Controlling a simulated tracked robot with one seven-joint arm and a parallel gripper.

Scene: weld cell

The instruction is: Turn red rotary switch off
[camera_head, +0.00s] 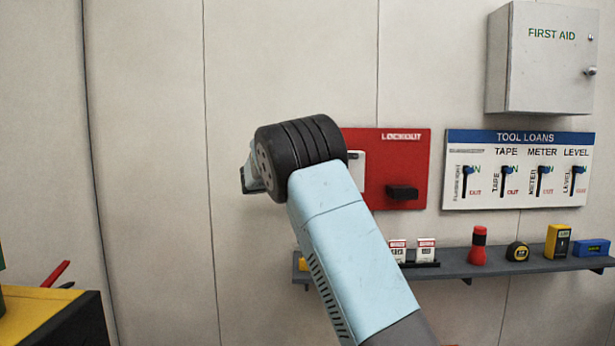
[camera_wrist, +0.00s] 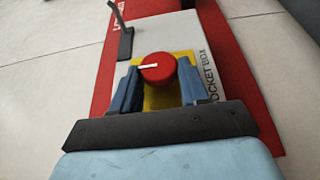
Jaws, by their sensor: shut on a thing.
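The red rotary switch (camera_wrist: 158,68) is a round red knob with a white line on its face, on a yellow square (camera_wrist: 162,98) of a pale plate. In the wrist view the white line runs nearly level, from the knob's middle toward the left. My gripper (camera_wrist: 158,76) has one blue finger on each side of the knob and is shut on it. The finger contact itself is partly hidden by the knob's face. In the head view my arm covers the knob; only the right edge of the pale plate (camera_head: 357,182) shows.
The plate is on a red LOCKOUT board (camera_head: 395,144), with a black block (camera_head: 402,192) at its right. A dark hook-like part (camera_wrist: 124,40) stands near the knob. A TOOL LOANS board (camera_head: 517,190), first aid box (camera_head: 540,62) and shelf (camera_head: 480,270) with small tools are right.

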